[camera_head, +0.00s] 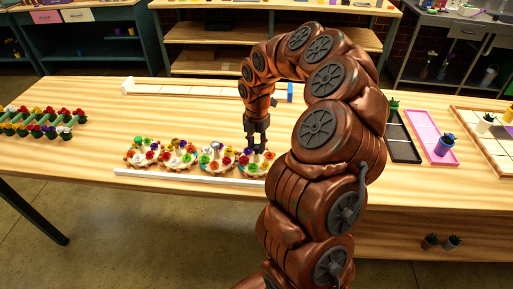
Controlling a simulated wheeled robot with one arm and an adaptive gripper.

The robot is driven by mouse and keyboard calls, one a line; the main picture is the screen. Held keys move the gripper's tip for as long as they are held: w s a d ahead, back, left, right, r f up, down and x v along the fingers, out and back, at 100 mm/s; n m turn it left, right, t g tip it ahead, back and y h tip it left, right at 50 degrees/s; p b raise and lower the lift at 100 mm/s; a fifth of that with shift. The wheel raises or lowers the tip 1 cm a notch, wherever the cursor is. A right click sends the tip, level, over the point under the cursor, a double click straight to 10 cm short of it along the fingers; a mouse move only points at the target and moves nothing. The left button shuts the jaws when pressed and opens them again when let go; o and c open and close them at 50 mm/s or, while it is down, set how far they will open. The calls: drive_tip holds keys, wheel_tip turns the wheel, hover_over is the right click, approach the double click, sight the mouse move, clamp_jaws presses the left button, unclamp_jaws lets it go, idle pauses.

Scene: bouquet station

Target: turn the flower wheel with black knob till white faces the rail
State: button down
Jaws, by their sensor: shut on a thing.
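Several flower wheels stand in a row near the table's front edge, each with small coloured flowers around it. The rightmost wheel (262,169) is partly hidden by my arm. My gripper (256,150) points down over this wheel and is shut on its knob at the centre. The knob is mostly hidden by the fingers, so its colour is hard to tell. A long white rail (190,179) runs along the front of the wheels. The flowers are too small to tell which colour faces the rail.
A rack of flowers (42,124) stands at the left. A long pale tray (180,90) lies behind the wheels. A dark tray (402,145), a pink tray (427,130) and small potted plants are at the right. The table's middle left is clear.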

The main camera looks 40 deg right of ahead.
drive_tip(key=m+b, duration=0.3)
drive_tip(key=shift+f+m+b, duration=0.3)
drive_tip(key=shift+m+b, duration=0.05)
drive_tip(key=shift+m, duration=0.05)
drive_tip(key=m+b, duration=0.4)
drive_tip(key=shift+m, duration=0.3)
drive_tip(key=m+b, duration=0.3)
drive_tip(key=m, duration=0.1)
drive_tip(key=shift+r+b, duration=0.1)
drive_tip(key=shift+b, duration=0.2)
drive_tip(key=m+b, duration=0.2)
drive_tip(key=m, duration=0.2)
drive_tip(key=shift+b, duration=0.3)
drive_tip(key=m+b, duration=0.2)
drive_tip(key=m, duration=0.2)
drive_tip(key=shift+m+b, duration=0.3)
drive_tip(key=shift+b, duration=0.05)
drive_tip(key=m+b, duration=0.2)
drive_tip(key=m, duration=0.2)
drive_tip(key=shift+r+m, duration=0.1)
drive_tip(key=shift+m, duration=0.2)
drive_tip(key=m+b, duration=0.1)
drive_tip(key=m, duration=0.3)
drive_tip(key=shift+r+m+b, duration=0.1)
drive_tip(key=shift+m+b, duration=0.4)
drive_tip(key=shift+m, duration=1.4)
